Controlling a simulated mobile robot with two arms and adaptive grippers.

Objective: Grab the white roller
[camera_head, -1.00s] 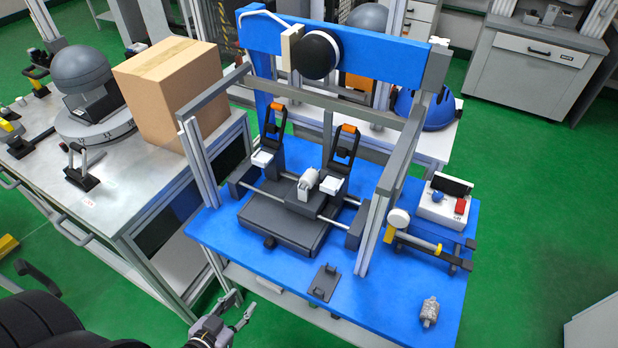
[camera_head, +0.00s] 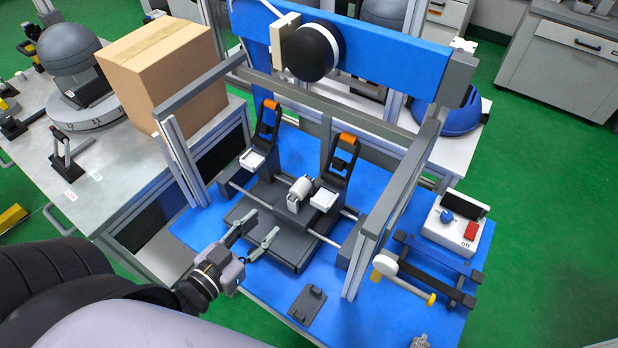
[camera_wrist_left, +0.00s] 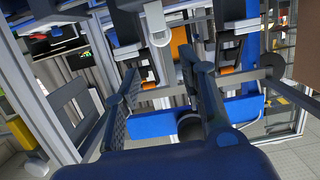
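The white roller (camera_head: 301,187) is a short pale cylinder lying on a dark block in the middle of the drop tower. My left gripper (camera_head: 267,222) is open and empty in the head view. Its fingers reach over the front of the dark base plate, in front and left of the roller and apart from it. The left wrist view shows the two spread fingers of this gripper (camera_wrist_left: 158,72) with nothing between them. A pale upright piece beyond them (camera_wrist_left: 157,30) may be the roller; I cannot tell for sure. My right gripper is not in view.
A small dark bracket (camera_head: 307,304) lies on the blue table in front. A cardboard box (camera_head: 165,70) stands left.

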